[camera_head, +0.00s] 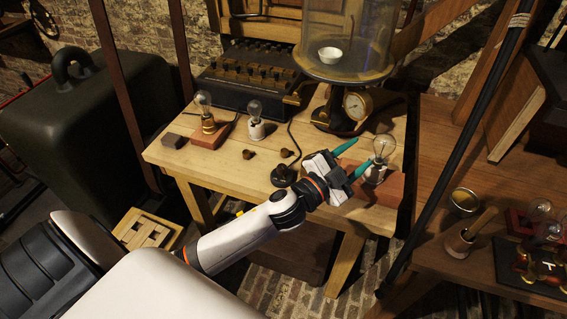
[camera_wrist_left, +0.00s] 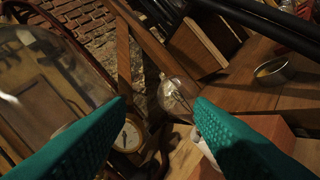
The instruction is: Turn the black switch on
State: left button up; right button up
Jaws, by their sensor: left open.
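My left gripper (camera_head: 353,157) is open, its teal fingers pointing at a clear bulb (camera_head: 383,147) on a white socket at the table's right end. The wrist view shows the left gripper (camera_wrist_left: 160,106) with its fingers apart and the bulb (camera_wrist_left: 176,94) beyond the gap between their tips. I cannot tell whether the fingers touch it. The bulb stands by a reddish block (camera_head: 384,190). A round black piece (camera_head: 284,175), which may be the black switch, sits on the table's front edge, left of the gripper; its setting is unclear. My right gripper is not in view.
The wooden table (camera_head: 222,160) also holds two bulbs (camera_head: 203,105) (camera_head: 255,113), small brown knobs (camera_head: 285,153), a box with knobs (camera_head: 250,75) and a glass jar (camera_head: 350,45) above a gauge (camera_head: 356,104). A dark pole (camera_head: 455,150) slants at the right.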

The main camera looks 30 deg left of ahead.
pick_arm(q)
jog(key=d+r+m+g+h, duration=0.4)
jog(key=d+r+m+h, duration=0.25)
jog(key=m+h, duration=0.35)
jog(key=m+g+y, duration=1.1)
jog(key=g+y, duration=0.3)
jog(key=y, duration=0.2)
send_near(282, 166)
notch_tip(282, 166, down, 9)
jog(key=shift+p, duration=0.9)
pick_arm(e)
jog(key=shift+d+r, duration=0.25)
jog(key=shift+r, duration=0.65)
pick_arm(q)
jog(key=c, duration=1)
jog(key=shift+w, duration=0.1)
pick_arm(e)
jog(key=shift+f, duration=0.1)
